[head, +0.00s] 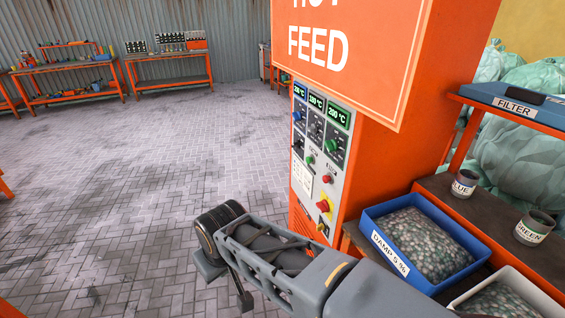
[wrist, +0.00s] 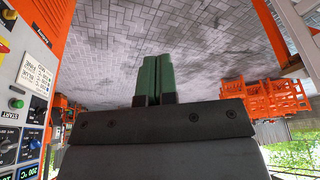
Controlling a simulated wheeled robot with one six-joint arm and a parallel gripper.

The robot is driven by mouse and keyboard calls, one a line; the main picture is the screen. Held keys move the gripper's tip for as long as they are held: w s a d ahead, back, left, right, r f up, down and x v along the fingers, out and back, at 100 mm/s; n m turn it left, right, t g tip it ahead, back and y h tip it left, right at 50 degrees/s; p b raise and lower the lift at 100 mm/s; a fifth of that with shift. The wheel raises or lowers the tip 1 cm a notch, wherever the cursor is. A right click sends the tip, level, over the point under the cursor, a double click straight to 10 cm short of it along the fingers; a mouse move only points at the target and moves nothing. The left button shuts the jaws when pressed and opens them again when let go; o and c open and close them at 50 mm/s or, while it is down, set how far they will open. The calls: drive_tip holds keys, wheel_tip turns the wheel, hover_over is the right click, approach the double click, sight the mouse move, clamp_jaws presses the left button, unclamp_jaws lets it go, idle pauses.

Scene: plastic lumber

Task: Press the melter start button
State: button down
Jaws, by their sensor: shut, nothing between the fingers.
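The green start button (head: 309,159) is on the grey control panel of the orange melter cabinet in the head view, below the dials and left of a red button (head: 327,179). In the wrist view, which is upside down, the green button (wrist: 16,103) with its START label shows at the left edge. My gripper (wrist: 158,62) is shut and empty, its green fingers side by side. It points past the panel toward the floor and does not touch the button. In the head view my arm reaches in front of the cabinet; the fingertips are not clearly visible there.
A red emergency knob on a yellow base (head: 323,206) sits lower on the panel. A blue bin of flakes (head: 423,240) stands on a shelf right of the cabinet, with cans (head: 464,184) behind it. Open brick floor (head: 150,180) lies left. Workbenches (head: 170,70) stand at the back wall.

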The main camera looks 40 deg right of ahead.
drive_tip(key=shift+w, duration=0.1)
drive_tip(key=w+d+m+t+h+b, duration=0.1)
drive_tip(key=w+d+m+t+b, duration=0.25)
drive_tip(key=w, duration=0.75)
drive_tip(key=w+d+m+t+h+b, duration=0.15)
drive_tip(key=w+d+m+t, duration=0.3)
drive_tip(key=w, duration=0.65)
drive_tip(key=w+d+m+t+h+b, duration=0.2)
drive_tip(key=w+d+m+h+b, duration=0.15)
drive_tip(key=w+d, duration=0.55)
drive_tip(key=s+d+f+m+g+h+b, duration=0.1)
drive_tip(key=d+m+h, duration=0.3)
drive_tip(key=d, duration=0.4)
drive_tip(key=s+d+f+m+g+h+b, duration=0.1)
drive_tip(key=s+d+f+m+g+h, duration=0.1)
drive_tip(key=d, duration=0.6)
drive_tip(key=s+d+f+m+g+h+b, duration=0.1)
drive_tip(key=d+f+m+g+h+b, duration=0.1)
drive_tip(key=d+f+m+h, duration=0.2)
drive_tip(key=d+m+h, duration=0.3)
drive_tip(key=d, duration=0.1)
drive_tip(key=shift+s+f+m+g, duration=0.3)
drive_tip(key=shift+m+g, duration=0.05)
drive_tip(key=shift+g, duration=0.05)
